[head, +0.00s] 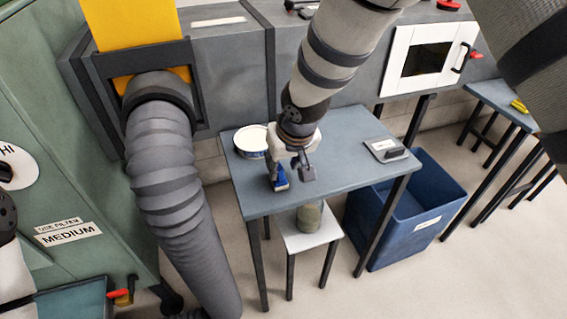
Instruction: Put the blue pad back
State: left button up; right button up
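A small blue pad (280,181) with a pale edge is on or just above the grey-blue table (330,183), near its left front. My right gripper (292,174) hangs over the table, with its fingers spread apart. The pad is at its left finger; I cannot tell whether they touch. The right finger stands clear of the pad. My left gripper is out of view.
A low stool (311,239) bearing a greenish cylinder (309,217) stands under the table. A blue bin (434,201) is to the right. A ribbed grey duct (165,180) runs down on the left. The table's middle and front right are clear.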

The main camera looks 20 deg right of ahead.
jog(key=p+v, duration=0.2)
jog(key=v, duration=0.9)
jog(key=s+d+f+g+y, duration=0.1)
jog(key=s+d+f+g, duration=0.15)
jog(key=s+f, duration=1.4)
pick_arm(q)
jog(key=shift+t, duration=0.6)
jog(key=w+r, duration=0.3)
pick_arm(e)
jog(key=s+d+f+g, duration=0.2)
jog(key=s+f, duration=0.2)
jog(key=s, duration=0.6)
jog(key=s+d+f+g+h, duration=0.1)
jog(key=s+d+f, duration=0.2)
jog(key=s, duration=0.8)
jog(key=shift+f+m+g, duration=0.35)
jog(key=shift+f+m, duration=0.05)
jog(key=shift+f, duration=0.35)
jog(key=shift+s, duration=0.15)
